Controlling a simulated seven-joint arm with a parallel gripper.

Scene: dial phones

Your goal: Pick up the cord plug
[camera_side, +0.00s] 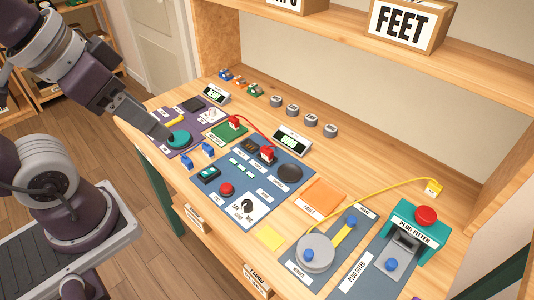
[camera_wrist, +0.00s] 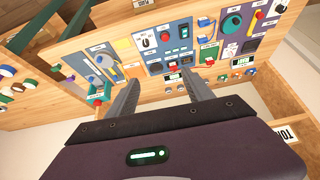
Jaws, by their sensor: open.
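A yellow cord runs from the winder (camera_side: 315,252) along the bench to a small yellow cord plug (camera_side: 433,187) at the back right, behind the plug fitter (camera_side: 416,228). I cannot pick out this yellow plug in the wrist view. A red cord links two red plugs, one on a green pad (camera_side: 235,123) and one on the blue panel (camera_side: 267,153). My gripper (camera_side: 163,131) is at the left end of the bench, near a teal dial (camera_side: 179,139), far from the yellow plug. In the wrist view its two fingers (camera_wrist: 162,88) are apart with nothing between them.
A blue control panel (camera_side: 228,169) with buttons and knobs fills the middle. An orange pad (camera_side: 324,194) and a yellow note (camera_side: 271,238) lie to its right. Several grey round pieces (camera_side: 293,110) line the back. A shelf with a FEET box (camera_side: 412,22) overhangs the back.

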